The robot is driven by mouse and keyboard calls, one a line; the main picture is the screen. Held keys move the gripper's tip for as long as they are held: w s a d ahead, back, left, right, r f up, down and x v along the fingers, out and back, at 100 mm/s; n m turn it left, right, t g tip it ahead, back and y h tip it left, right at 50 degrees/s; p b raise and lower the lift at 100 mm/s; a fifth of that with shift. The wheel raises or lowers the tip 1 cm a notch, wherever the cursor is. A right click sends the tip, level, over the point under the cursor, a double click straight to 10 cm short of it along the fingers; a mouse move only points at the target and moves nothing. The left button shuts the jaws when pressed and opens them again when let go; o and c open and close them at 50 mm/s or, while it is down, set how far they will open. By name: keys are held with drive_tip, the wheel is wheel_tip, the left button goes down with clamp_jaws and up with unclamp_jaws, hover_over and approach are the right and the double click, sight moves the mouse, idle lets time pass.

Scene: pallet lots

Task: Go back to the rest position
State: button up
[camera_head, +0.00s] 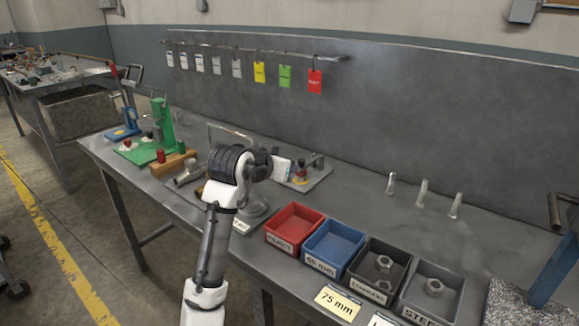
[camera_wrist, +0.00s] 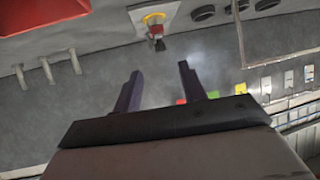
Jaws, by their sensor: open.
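My gripper (camera_wrist: 160,70) shows in the wrist view with its two dark fingers spread apart and nothing between them. In the head view, my white and dark arm reaches over the workbench (camera_head: 350,194), and its dark wrist end hangs above the middle of the bench. The fingers are hard to make out there. A small fixture with a red and yellow part (camera_head: 300,174) stands on a plate just right of the wrist end; it also shows beyond the fingertips in the wrist view (camera_wrist: 155,30).
A red bin (camera_head: 294,208), a blue bin (camera_head: 335,231) and two dark bins with metal nuts line the front edge. Coloured tags (camera_head: 315,82) hang from a rail on the back panel. A green fixture (camera_head: 162,125) stands at left. Metal pegs (camera_head: 423,193) stand at right.

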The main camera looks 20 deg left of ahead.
drive_tip(key=shift+v, duration=0.95)
